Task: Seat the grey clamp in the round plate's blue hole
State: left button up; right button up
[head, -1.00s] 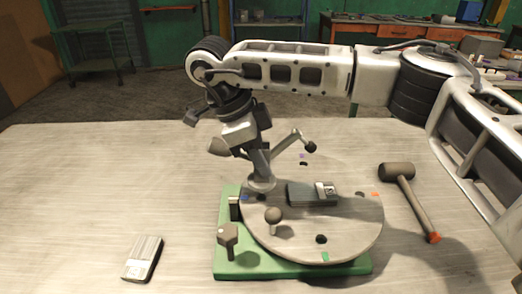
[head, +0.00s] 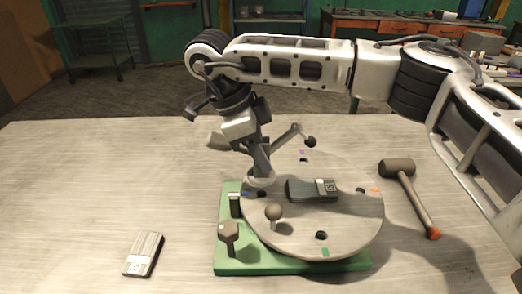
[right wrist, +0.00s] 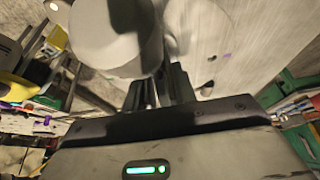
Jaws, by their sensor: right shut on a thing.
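My right gripper (head: 247,140), which also shows in the right wrist view (right wrist: 158,90), is shut on the grey clamp (head: 260,178). The clamp has a pale round foot and an arm ending in a dark ball (head: 310,142). In the right wrist view, a large grey rounded part, likely the clamp's, blocks much of the picture. The round plate (head: 345,228) lies on a green base (head: 290,268). Its blue hole (head: 261,194), by a blue mark at the plate's left rim, shows just below the foot. The foot appears slightly above or behind the hole. My left gripper is out of view.
A dark block (head: 305,189) lies on the plate. A ball-topped post (head: 273,212) and a hex-headed post (head: 229,232) stand near the plate's front left. A mallet (head: 398,168) lies to the right, a small device (head: 144,254) at front left. The left tabletop is mostly clear.

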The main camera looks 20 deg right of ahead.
jog(key=shift+f, duration=0.15)
jog(key=shift+f+b, duration=0.45)
jog(key=shift+f, duration=0.05)
jog(key=shift+f+b, duration=1.15)
jog(key=shift+f, duration=0.55)
jog(key=o, duration=0.7)
jog(key=shift+r, duration=0.15)
